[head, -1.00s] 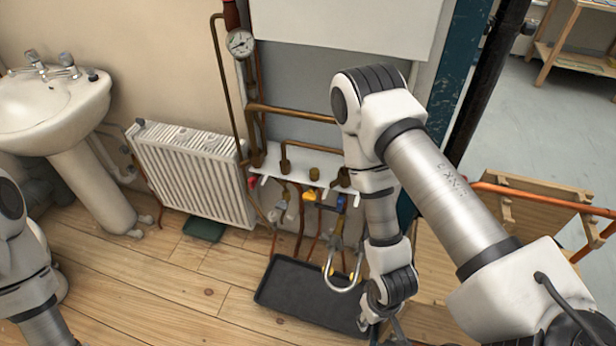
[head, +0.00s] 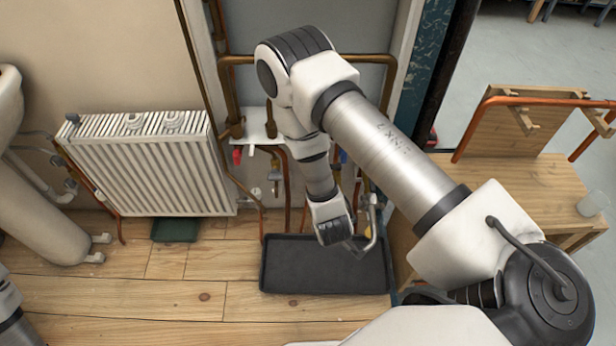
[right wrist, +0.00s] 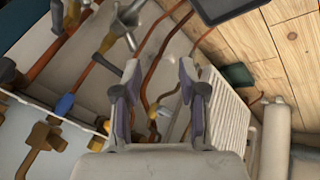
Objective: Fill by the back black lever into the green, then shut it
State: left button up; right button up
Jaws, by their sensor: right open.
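My right gripper (right wrist: 160,88) is open and empty in the right wrist view, its two fingers apart. Pipes and a small yellow part (right wrist: 152,126) show beyond and between them. Left of the fingers are dark handles (right wrist: 57,15) near a metal valve (right wrist: 126,22), and a blue part (right wrist: 66,104). I cannot tell which one is the back black lever. In the head view my right arm hides much of the valves, and the gripper is above the tray, near a silver loop (head: 374,228). The gauge with the green is in no current view. My left gripper is not in view.
A black tray (head: 300,278) lies on the wooden floor below the pipes. A white radiator (head: 145,165) stands left, with a dark green box (head: 175,229) by its foot. A red handle (head: 237,155) hangs under the white rail. A wooden bench (head: 540,190) stands right.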

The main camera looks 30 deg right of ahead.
jog(key=w+d+f+n+t+h+b, duration=0.2)
jog(key=w+f+b, duration=0.2)
jog(key=w+b, duration=0.3)
jog(key=w+d+f+n+t+h+b, duration=0.1)
jog(key=w+f+t+h+b, duration=0.15)
jog(key=w+f+b, duration=0.35)
jog(key=w+d+h+b, duration=0.2)
jog(key=w+b, duration=0.1)
jog(key=b, duration=0.1)
jog(key=w+d+r+h+b, duration=0.1)
jog(key=w+d+h+b, duration=0.1)
jog(key=b, duration=0.3)
jog(key=w+d+n+h+b, duration=0.1)
jog(key=w+d+h+b, duration=0.1)
jog(key=w+b, duration=0.2)
jog(key=shift+w+d+r+t+h+b, duration=0.25)
jog(key=shift+r+t+h+b, duration=0.1)
jog(key=shift+b, duration=0.2)
jog(key=shift+w+d+r, duration=0.15)
jog(key=shift+w+d, duration=0.1)
jog(key=shift+w, duration=0.05)
grip_shut()
jog(key=shift+s, duration=0.1)
